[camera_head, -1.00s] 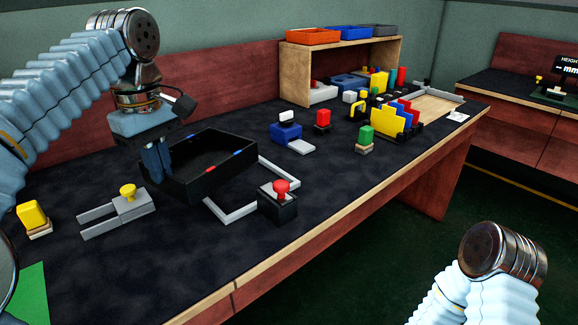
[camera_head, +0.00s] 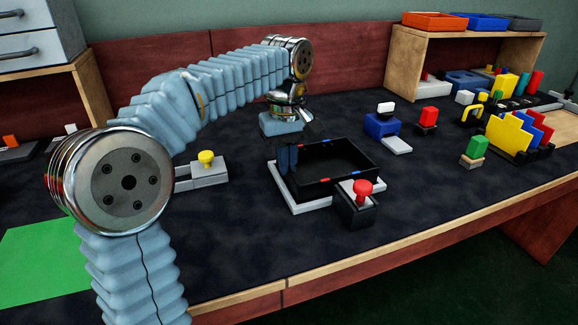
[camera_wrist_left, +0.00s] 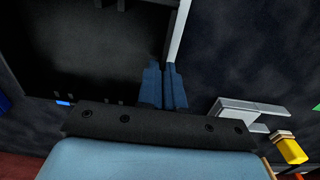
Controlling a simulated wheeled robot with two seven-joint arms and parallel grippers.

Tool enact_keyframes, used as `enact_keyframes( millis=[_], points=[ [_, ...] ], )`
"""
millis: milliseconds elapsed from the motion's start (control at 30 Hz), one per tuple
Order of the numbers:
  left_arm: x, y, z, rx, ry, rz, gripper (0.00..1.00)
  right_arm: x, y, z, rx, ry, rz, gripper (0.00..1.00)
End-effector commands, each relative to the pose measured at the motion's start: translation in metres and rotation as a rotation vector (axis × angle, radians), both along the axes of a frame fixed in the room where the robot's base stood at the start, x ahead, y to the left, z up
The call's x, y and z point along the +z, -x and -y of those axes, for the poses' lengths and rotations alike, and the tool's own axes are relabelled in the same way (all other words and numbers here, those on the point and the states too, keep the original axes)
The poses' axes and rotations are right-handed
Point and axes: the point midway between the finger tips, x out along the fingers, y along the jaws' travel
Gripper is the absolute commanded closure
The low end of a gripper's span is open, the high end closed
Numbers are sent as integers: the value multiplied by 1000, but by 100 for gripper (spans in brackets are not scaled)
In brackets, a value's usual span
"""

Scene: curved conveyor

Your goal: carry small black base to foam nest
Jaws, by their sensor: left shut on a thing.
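The small black base (camera_head: 340,184) is an open black box with red and blue marks on its rim. My left gripper (camera_head: 287,160) is shut on its left wall, fingers pointing down. The pale grey frame of the foam nest (camera_head: 297,206) shows below the base along its left and front sides. The base is over the nest; I cannot tell whether it is seated or just above. In the left wrist view the fingers (camera_wrist_left: 163,88) grip the wall of the base (camera_wrist_left: 85,45), and a pale nest strip (camera_wrist_left: 180,30) runs alongside. My right gripper is out of view.
A black block with a red knob (camera_head: 356,210) stands close at the nest's front right corner. A grey fork-shaped piece with a yellow knob (camera_head: 207,172) lies left. A blue block (camera_head: 381,125) and a wooden shelf (camera_head: 404,64) stand behind right. The front tabletop is clear.

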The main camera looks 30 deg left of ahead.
Motion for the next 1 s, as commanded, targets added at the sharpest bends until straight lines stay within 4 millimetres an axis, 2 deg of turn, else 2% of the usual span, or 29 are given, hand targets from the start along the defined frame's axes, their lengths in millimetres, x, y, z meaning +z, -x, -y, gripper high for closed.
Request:
enact_keyframes(
  millis=[400,433,500,600,867,1000],
  points=[
    [-8,0,0,0,1,2,100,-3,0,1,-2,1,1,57],
    [-8,0,0,0,0,1,91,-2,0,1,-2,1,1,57],
    [-7,0,0,0,0,1,80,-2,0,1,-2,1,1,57],
    [-7,0,0,0,0,1,69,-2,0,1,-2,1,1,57],
    [-6,0,0,0,0,1,69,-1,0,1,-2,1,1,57],
    [8,-1,0,0,1,2,69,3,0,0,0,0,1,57]
  ],
)
